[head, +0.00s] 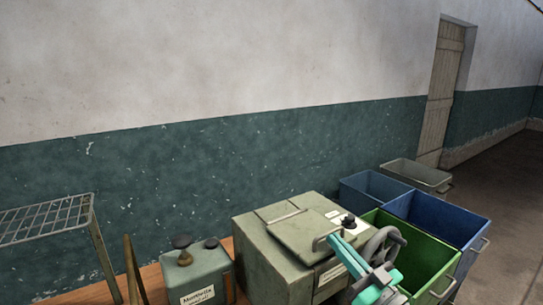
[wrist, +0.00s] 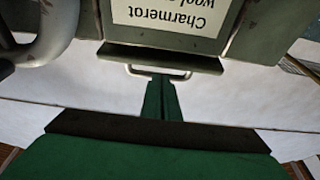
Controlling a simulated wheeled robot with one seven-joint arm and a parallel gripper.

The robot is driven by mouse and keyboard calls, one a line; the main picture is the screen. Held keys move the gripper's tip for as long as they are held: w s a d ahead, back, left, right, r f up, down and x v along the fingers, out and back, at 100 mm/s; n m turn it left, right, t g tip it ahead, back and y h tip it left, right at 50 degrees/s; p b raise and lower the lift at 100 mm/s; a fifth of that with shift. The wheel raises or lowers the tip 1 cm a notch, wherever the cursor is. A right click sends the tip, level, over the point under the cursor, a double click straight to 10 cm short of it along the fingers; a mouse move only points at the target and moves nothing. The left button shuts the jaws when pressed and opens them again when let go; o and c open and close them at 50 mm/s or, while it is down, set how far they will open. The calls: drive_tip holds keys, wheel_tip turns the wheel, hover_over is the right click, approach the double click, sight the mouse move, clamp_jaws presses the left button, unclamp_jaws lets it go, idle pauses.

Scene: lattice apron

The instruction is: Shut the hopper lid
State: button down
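The hopper is a grey-green box; its lid (head: 303,231) lies flat or nearly flat on top in the head view. I cannot tell whether a small gap is left under it. A wire handle (wrist: 133,70) on the front edge shows in the wrist view, beside a dark lip (wrist: 165,58). My gripper (wrist: 160,78) has its two green fingers together, with only a thin line between them. Their tips overlap the handle's bar; I see no bar between them, and cannot tell whether they touch it. In the head view my gripper (head: 335,242) is at the lid's front edge.
A label reading Charmerot (wrist: 170,15) is on the hopper's front. A green bin (head: 425,255), blue bins and a grey tub (head: 415,172) stand to the right. A labelled canister (head: 197,275) is at left, near a wire rack (head: 45,220). The wall is behind.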

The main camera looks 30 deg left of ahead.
drive_tip(key=shift+a+f, duration=0.3)
drive_tip(key=shift+a, duration=0.1)
drive_tip(key=shift+r, duration=0.55)
drive_tip(key=r+v, duration=0.1)
drive_tip(key=v, duration=0.9)
drive_tip(key=shift+d+r, duration=0.35)
drive_tip(key=shift+r, duration=0.05)
